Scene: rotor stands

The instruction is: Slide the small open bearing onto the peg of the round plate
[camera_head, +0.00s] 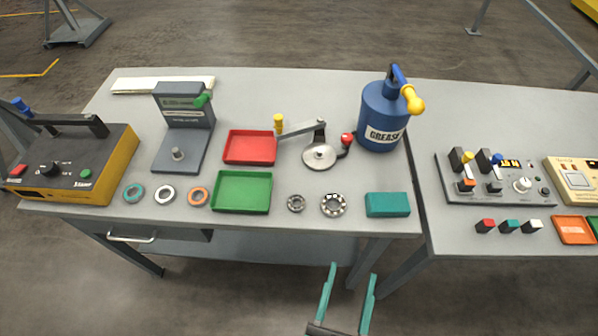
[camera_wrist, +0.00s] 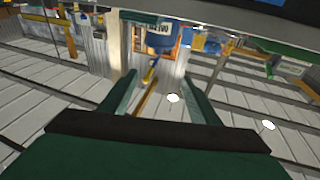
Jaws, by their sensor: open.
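The small open bearing (camera_head: 296,209) is a steel ring lying flat near the table's front edge, between the green tray and a larger bearing (camera_head: 333,214). The round plate (camera_head: 312,163) is a silver disc behind them, with a short peg (camera_head: 319,149) standing at its middle. A grey lever arm (camera_head: 299,129) reaches over from beside the plate. My gripper (camera_head: 352,272) is open and empty, in front of the table's front edge and away from both bearing and plate. In the wrist view its fingers (camera_wrist: 160,80) stand apart with nothing between them; neither bearing nor plate is recognisable there.
A green tray (camera_head: 241,210), a red tray (camera_head: 249,161) and a teal block (camera_head: 387,205) lie nearby. A grey press stand (camera_head: 180,165) with its own peg is left. A blue grease can (camera_head: 383,115) stands behind right. Coloured rings (camera_head: 198,197) lie at front left.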

